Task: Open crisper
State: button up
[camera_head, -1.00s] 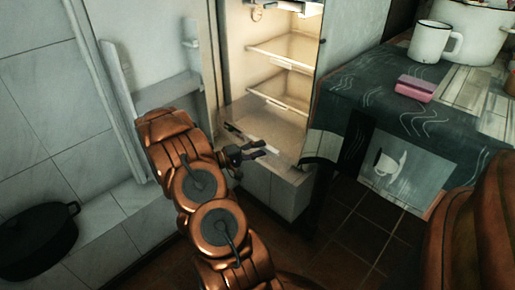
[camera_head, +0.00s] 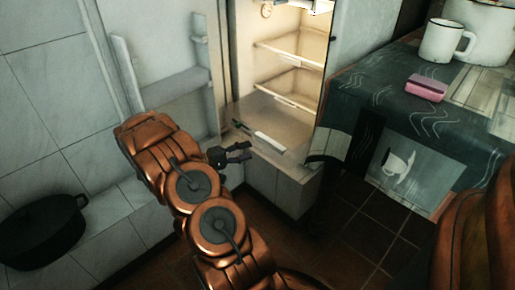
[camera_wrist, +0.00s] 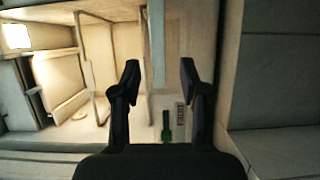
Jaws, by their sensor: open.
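The fridge (camera_head: 278,20) stands open and lit, with its door (camera_head: 180,110) swung out to the left. The crisper (camera_head: 280,122) is at the bottom of the interior, below the shelves, with a pale strip along its front; I cannot tell exactly how far in it sits. My gripper (camera_head: 249,151) is open and empty, just in front of the crisper's lower front edge and apart from it as far as I can see. In the wrist view my two fingers (camera_wrist: 160,67) are spread toward the lit interior, with nothing between them.
A table with a dark patterned cloth (camera_head: 395,118) stands right of the fridge, carrying a white mug (camera_head: 440,42), a white pot (camera_head: 488,40) and a pink sponge (camera_head: 427,88). A black pot (camera_head: 42,230) is at lower left. Tiled floor (camera_head: 345,235) lies open below.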

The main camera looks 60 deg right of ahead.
jog(key=shift+v, duration=2.05)
jog(key=s+a+r+y+p, duration=0.2)
jog(key=a+r+p, duration=0.2)
jog(key=r+p, duration=0.3)
jog(key=s+a+r+t+y+p, duration=0.1)
jog(key=s+a+r+y+p, duration=0.2)
jog(key=r, duration=0.7)
jog(key=s+a+r+y+p, duration=0.1)
jog(key=s+a+r+p, duration=0.1)
jog(key=a+r+p, duration=0.5)
jog(key=s+a+r+n+t+y+p, duration=0.2)
jog(key=s+a+r+p, duration=0.2)
jog(key=a+r+p, duration=0.4)
jog(key=s+a+r+n+t+y+p, duration=0.3)
jog(key=a+r+p, duration=0.6)
jog(key=r, duration=0.3)
jog(key=s+a+r+n+t+y+p, duration=0.2)
jog(key=s+a+r+t+y+p, duration=0.1)
jog(key=a+r+p, duration=0.5)
notch_tip(320, 180, up, 3)
jog(key=shift+s+a+n+p, duration=0.3)
jog(key=shift+s+a+p, duration=0.1)
jog(key=shift+s+a, duration=0.55)
